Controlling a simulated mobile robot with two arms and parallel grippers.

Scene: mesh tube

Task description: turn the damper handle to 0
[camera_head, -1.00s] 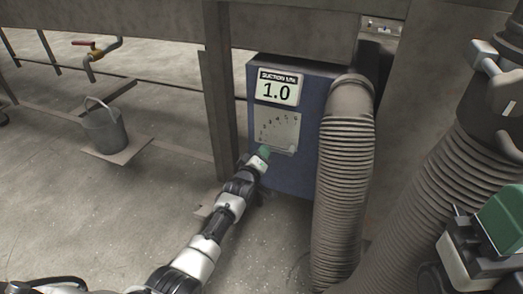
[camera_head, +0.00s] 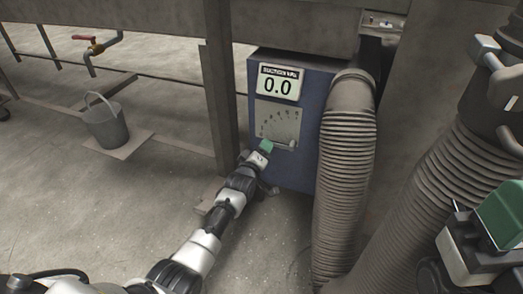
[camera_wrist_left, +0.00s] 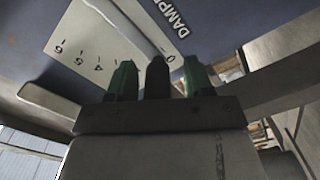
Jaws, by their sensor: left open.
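The damper handle (camera_head: 285,145) is a small lever at the bottom right of the light dial plate (camera_head: 277,122). My left gripper (camera_head: 267,147) is at the plate's lower edge, beside the handle. In the left wrist view its green fingertips (camera_wrist_left: 158,80) are apart, with a dark upright piece between them, close below the 0 mark of the dial (camera_wrist_left: 105,50). I cannot tell whether they touch it. A green and white part at the right edge seems to be my right gripper (camera_head: 500,215); its fingers are unclear.
A ribbed hose (camera_head: 343,185) runs down just right of the box, and another thick hose (camera_head: 430,200) stands further right. A metal post (camera_head: 220,100) is close on the left.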

